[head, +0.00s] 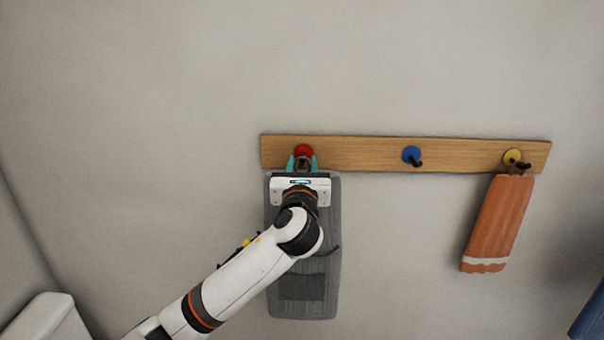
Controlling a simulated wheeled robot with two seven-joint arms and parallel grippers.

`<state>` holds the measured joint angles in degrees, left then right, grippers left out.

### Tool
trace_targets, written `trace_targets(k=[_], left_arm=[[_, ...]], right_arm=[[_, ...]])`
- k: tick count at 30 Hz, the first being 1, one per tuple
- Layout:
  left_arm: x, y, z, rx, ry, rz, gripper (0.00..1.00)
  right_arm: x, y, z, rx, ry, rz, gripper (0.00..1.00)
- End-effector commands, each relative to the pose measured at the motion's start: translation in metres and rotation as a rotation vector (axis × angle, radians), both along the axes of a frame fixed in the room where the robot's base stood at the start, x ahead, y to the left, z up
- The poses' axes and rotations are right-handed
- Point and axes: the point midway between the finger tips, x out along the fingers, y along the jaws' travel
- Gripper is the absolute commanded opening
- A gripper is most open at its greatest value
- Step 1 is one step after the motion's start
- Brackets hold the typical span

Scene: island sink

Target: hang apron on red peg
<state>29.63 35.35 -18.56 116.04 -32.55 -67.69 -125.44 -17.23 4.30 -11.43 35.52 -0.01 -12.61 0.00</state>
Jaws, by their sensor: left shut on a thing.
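The red peg (304,150) is at the left end of a wooden rail (359,154) on the wall. The grey apron (318,280) hangs down flat below it, with a pocket low on its front. My left gripper (303,163) is right at the red peg, its teal fingers on either side of the apron's top loop. It is shut on the apron. The gripper and wrist hide part of the apron's top and the peg's tip. I cannot tell whether the loop is around the peg. My right gripper is not in view.
A blue peg (411,155) in the middle of the rail is empty. An orange towel (498,222) with a white stripe hangs from the yellow peg (512,156) at the right. A blue thing (590,318) shows at the lower right edge. The wall between is clear.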

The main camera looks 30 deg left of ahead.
Motion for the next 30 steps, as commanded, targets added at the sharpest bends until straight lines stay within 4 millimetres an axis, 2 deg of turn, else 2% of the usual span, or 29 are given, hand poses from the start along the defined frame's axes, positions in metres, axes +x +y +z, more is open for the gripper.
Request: trace_targets(k=[11, 21, 30], left_arm=[[0.019, 0.013, -0.003, 0.001, 0.000, 0.002, 0.00], [0.029, 0.018, -0.008, 0.002, 0.001, 0.001, 0.00], [0.030, 0.018, -0.011, 0.001, 0.001, 0.000, 0.00]], right_arm=[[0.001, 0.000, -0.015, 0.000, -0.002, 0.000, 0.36], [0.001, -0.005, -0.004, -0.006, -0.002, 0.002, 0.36], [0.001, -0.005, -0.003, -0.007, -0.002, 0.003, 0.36]])
